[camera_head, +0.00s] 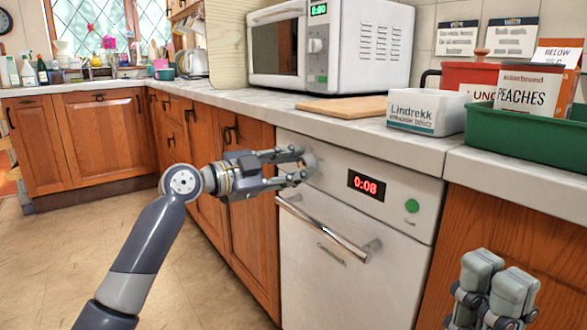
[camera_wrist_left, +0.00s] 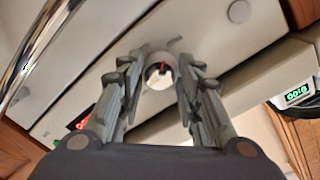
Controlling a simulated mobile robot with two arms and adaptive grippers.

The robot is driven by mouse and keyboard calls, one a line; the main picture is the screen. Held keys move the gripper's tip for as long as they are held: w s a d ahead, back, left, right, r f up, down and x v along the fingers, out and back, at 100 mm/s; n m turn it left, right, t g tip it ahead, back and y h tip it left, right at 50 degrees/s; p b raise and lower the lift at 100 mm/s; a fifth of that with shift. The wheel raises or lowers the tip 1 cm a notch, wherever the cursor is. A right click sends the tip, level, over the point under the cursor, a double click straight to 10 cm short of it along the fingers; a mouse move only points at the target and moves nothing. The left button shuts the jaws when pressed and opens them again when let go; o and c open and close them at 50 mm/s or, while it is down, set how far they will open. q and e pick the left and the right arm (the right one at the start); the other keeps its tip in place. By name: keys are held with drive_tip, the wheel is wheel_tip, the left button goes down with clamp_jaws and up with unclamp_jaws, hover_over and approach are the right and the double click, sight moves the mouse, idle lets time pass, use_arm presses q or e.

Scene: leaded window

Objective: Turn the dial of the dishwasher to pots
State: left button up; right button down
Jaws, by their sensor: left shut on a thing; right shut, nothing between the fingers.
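The dishwasher (camera_head: 345,275) is white, with a closed door and a control panel along its top. Its round grey dial (camera_head: 312,160) is at the panel's left end. My left gripper (camera_head: 301,165) is at the dial, its fingers shut on it and partly hiding it in the head view. In the left wrist view the dial (camera_wrist_left: 160,73) sits between the fingertips, with a small red mark on its pale face. The dial's lettering is not readable. My right gripper (camera_head: 497,290) is shut and empty at the lower right, in front of the cupboard.
The panel has a red display (camera_head: 366,185) and a green button (camera_head: 412,206); a bar handle (camera_head: 325,228) juts out below. On the worktop stand a cutting board (camera_head: 343,107), a white box (camera_head: 425,111), a green crate (camera_head: 530,137) and a microwave (camera_head: 370,45). The floor at left is clear.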

use_arm(q)
drive_tip(key=shift+f+m, duration=0.1)
drive_tip(key=shift+m, duration=0.4)
drive_tip(key=o, duration=1.1)
drive_tip(key=shift+c, duration=0.2)
drive_tip(key=v, duration=1.2)
